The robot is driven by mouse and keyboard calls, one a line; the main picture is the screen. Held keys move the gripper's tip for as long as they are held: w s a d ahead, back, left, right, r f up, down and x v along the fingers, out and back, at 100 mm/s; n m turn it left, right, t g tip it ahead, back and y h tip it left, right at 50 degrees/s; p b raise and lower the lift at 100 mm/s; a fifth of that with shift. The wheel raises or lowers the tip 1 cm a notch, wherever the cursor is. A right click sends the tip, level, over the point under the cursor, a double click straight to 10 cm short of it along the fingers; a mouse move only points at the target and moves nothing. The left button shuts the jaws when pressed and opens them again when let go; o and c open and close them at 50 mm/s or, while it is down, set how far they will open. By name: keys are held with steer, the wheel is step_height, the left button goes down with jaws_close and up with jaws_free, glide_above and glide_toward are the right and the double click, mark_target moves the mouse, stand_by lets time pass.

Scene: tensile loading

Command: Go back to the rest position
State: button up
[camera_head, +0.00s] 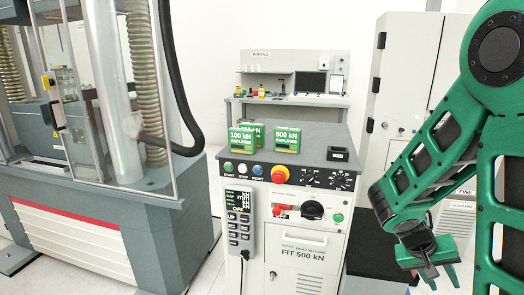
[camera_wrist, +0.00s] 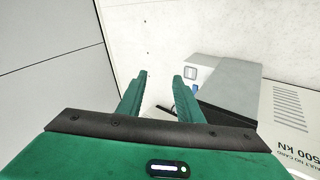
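My gripper (camera_head: 440,272) is at the lower right of the head view, at the end of my green arm, beside the right side of the control console (camera_head: 305,225). In the wrist view my gripper (camera_wrist: 160,82) shows two green fingers apart with nothing between them. It is open and empty, and it touches nothing that I can see. Part of the console (camera_wrist: 285,125) shows at the right of the wrist view.
The testing machine (camera_head: 90,210) stands at the left, with a black hose in front. Green amplifier boxes (camera_head: 287,139) sit on the console. A workbench (camera_head: 290,108) is behind, and a tall grey cabinet (camera_head: 405,65) stands behind my arm. White floor shows between machine and console.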

steer(key=s+a+r+y, duration=0.3)
steer(key=s+a+r, duration=0.1)
steer(key=s, duration=0.3)
steer(key=s+a+r+m+y, duration=0.1)
steer(key=s+a+r+y, duration=0.3)
steer(key=s, duration=0.4)
steer(key=shift+s+a+r+t+y, duration=0.15)
steer(key=shift+r+t+y, duration=0.15)
steer(key=shift+r, duration=0.55)
steer(key=shift+w+f, duration=0.25)
steer(key=shift+w, duration=0.35)
